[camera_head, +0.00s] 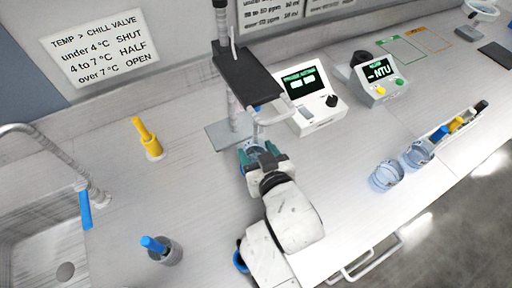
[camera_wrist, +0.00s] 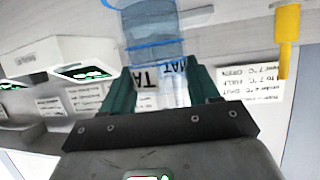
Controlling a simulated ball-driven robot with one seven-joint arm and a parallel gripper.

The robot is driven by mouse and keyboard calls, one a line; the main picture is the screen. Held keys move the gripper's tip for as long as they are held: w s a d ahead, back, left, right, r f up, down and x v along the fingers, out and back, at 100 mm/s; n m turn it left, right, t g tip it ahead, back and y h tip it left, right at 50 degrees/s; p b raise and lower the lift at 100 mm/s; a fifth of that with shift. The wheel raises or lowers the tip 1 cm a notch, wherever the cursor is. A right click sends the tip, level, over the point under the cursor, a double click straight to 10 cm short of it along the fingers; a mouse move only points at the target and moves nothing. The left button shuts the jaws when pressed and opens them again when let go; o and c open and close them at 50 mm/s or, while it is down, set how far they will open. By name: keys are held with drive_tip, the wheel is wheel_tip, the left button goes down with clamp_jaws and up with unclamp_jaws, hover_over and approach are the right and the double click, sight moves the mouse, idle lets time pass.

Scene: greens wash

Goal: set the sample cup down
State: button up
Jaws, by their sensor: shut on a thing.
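My gripper (camera_head: 262,160) has green fingers and is shut on a clear, blue-rimmed sample cup (camera_head: 250,149). In the head view the cup is mostly hidden by the fingers and wrist. It is in front of the grey stand base, near the thin spout pipe; I cannot tell whether it touches the counter. In the wrist view the cup (camera_wrist: 152,28) shows between and beyond the fingers (camera_wrist: 162,80), with black lettering partly visible on pale labels. Two similar clear cups (camera_head: 386,175) (camera_head: 418,154) stand on the counter at right.
The stand (camera_head: 247,75) with a dark platform rises just behind my gripper. White instruments (camera_head: 306,103) (camera_head: 380,78) stand to its right. A yellow-handled valve (camera_head: 148,138), a blue-handled one (camera_head: 162,248) and the sink (camera_head: 45,240) are at left. Counter between them is clear.

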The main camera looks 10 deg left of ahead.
drive_tip(key=shift+f, duration=0.2)
drive_tip(key=shift+f, duration=0.15)
drive_tip(key=o, duration=1.5)
drive_tip(key=shift+s+r, duration=0.1)
drive_tip(key=shift+r, duration=0.1)
drive_tip(key=b+v, duration=0.1)
drive_tip(key=v, duration=1)
drive_tip(key=shift+s+d+r, duration=0.2)
drive_tip(key=shift+s+d, duration=0.05)
drive_tip(key=shift+s, duration=0.05)
